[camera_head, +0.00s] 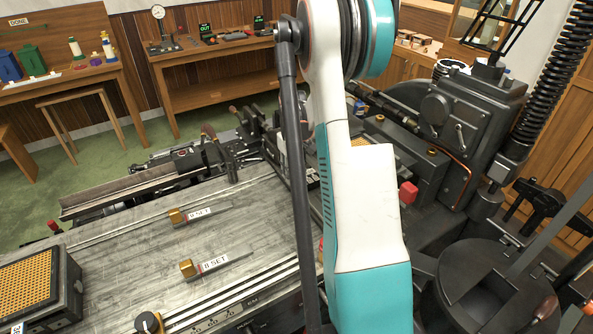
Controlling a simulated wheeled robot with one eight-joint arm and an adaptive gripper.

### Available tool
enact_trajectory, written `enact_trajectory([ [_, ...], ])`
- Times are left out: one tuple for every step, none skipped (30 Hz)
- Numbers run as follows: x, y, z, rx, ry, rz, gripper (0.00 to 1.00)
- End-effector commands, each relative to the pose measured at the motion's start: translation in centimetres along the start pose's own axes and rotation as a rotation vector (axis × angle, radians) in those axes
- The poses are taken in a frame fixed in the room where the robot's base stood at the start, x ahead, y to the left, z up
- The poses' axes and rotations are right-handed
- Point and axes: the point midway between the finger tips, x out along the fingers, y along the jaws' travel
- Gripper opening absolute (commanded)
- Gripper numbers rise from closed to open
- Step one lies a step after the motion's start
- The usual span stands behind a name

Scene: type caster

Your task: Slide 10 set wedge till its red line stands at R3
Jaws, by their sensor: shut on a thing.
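Two wedges with brass knobs lie on the grey metal table top (130,215). The farther wedge (238,206) has a white label that seems to read 9 SET. The nearer wedge (240,258) has a label that seems to read 8 SET, with a small red mark beside it. I cannot make out a label reading 10 SET, nor an R3 mark. My white and teal arm covers the middle of the view. My gripper is not in sight, and whatever it holds is hidden.
A dark case with a yellow grid (30,285) stands at the left of the table top. A numbered scale (220,318) and a dark knob (148,323) are at the front edge. A dark round pot (485,285) and casting machinery (468,125) stand at the right.

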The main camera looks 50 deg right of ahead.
Motion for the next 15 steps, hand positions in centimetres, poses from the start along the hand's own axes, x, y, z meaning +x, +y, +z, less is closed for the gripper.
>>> enact_trajectory([
  [0.03,-0.29,-0.01,-0.001,0.0,0.0,0.0],
  [0.03,-0.43,-0.01,-0.001,0.0,0.0,0.0],
  [0.03,-0.52,-0.02,-0.001,0.0,0.0,0.0],
  [0.02,-0.47,-0.02,-0.001,0.0,0.0,0.0],
  [0.01,-0.46,-0.02,0.0,0.0,0.0,0.0],
  [0.01,-0.45,-0.02,0.0,0.0,0.0,0.31],
  [0.01,-0.45,-0.02,0.0,0.0,0.0,0.38],
  [0.0,-0.44,-0.02,0.0,0.0,0.0,0.45],
  [0.0,-0.44,-0.02,0.0,0.0,0.0,0.52],
  [0.0,-0.44,-0.02,0.0,0.0,0.0,0.52],
  [0.0,-0.44,-0.02,0.0,0.0,0.0,0.52],
  [0.0,-0.43,-0.02,0.0,0.0,0.0,0.52],
  [0.0,-0.43,-0.02,0.0,0.0,0.0,0.52],
  [0.0,-0.43,-0.02,0.0,0.0,0.0,0.52],
  [0.0,-0.43,-0.02,0.0,0.0,0.0,0.52],
])
